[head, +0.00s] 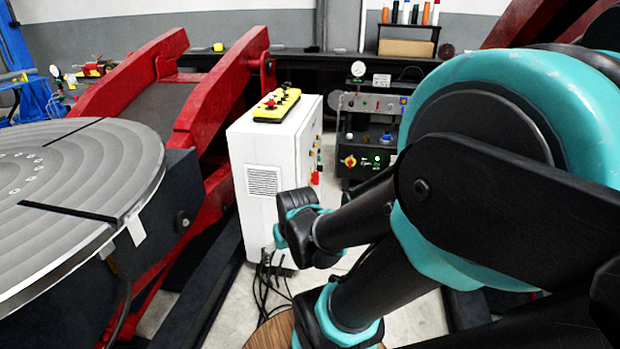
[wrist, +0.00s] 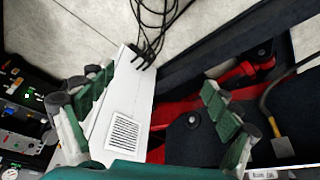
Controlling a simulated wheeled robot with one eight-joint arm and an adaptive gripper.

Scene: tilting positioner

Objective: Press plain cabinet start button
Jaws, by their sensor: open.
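The plain white cabinet (head: 262,145) stands upright in the middle of the head view, with a vent grille on its front. Small red, yellow and green controls (head: 317,160) show edge-on on its right side; I cannot tell which is the start button. In the wrist view the cabinet (wrist: 118,105) appears upside down between my fingers, and its control side is not readable. My gripper (wrist: 155,84) is open, with nothing between its fingers. In the head view, the teal and black end of my arm is in front of the cabinet's lower right edge.
A yellow button box (head: 277,104) lies on the cabinet. A black control unit (head: 368,140) stands behind to the right. The round positioner table (head: 70,185) and red frame (head: 215,110) fill the left. Black cables (head: 268,285) run across the floor below the cabinet.

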